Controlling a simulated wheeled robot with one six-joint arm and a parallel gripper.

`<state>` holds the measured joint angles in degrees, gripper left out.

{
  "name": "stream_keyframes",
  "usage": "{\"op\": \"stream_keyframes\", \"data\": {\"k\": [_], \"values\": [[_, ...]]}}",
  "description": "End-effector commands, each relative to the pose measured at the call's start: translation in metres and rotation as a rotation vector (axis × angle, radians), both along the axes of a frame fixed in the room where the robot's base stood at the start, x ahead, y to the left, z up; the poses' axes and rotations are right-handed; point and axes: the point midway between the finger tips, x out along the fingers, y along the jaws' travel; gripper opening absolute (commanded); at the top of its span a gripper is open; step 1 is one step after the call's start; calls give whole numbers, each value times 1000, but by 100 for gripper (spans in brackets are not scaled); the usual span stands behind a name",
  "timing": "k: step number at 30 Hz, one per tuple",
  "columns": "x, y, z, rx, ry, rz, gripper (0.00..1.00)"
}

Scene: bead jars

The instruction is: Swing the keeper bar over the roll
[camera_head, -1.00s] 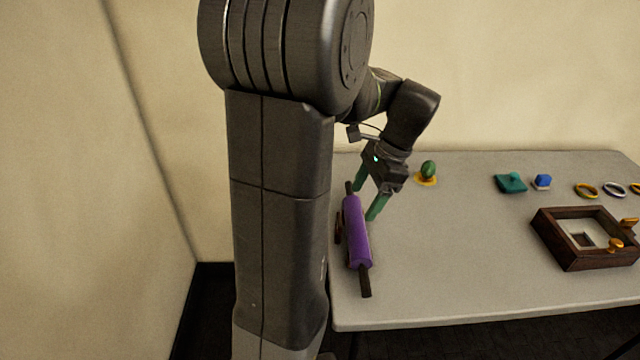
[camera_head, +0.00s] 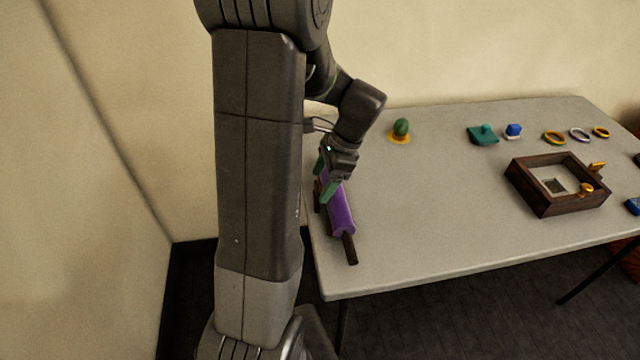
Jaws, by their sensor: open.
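A purple roll (camera_head: 340,212) lies on a dark rod (camera_head: 351,251) near the table's left edge, running from back left to front right. A small brown wooden part (camera_head: 317,196) shows just left of the roll; I cannot tell if it is the keeper bar or its stand. My gripper (camera_head: 327,185), with green fingers, is open over the far end of the roll and points down. Its right finger overlaps the roll in the picture; I cannot tell whether it touches. The far end of the rod is hidden behind the gripper.
A green egg-shaped thing on a yellow base (camera_head: 400,131) stands behind. A wooden frame box (camera_head: 545,205) stands at right. The table (camera_head: 430,230) is clear between roll and box.

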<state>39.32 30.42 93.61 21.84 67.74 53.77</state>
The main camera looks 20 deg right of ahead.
Motion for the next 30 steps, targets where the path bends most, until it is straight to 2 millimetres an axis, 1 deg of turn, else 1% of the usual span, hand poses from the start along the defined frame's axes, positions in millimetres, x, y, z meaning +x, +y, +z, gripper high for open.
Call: {"op": "stream_keyframes", "data": {"k": [1,3,6,15,22,30], "values": [[1,3,-6,3,2,2,73],[1,5,-12,1,0,1,73],[2,7,-17,1,1,0,73],[2,8,-19,0,-1,0,73],[2,8,-18,0,0,0,28],[2,7,-18,0,1,21,28]]}}
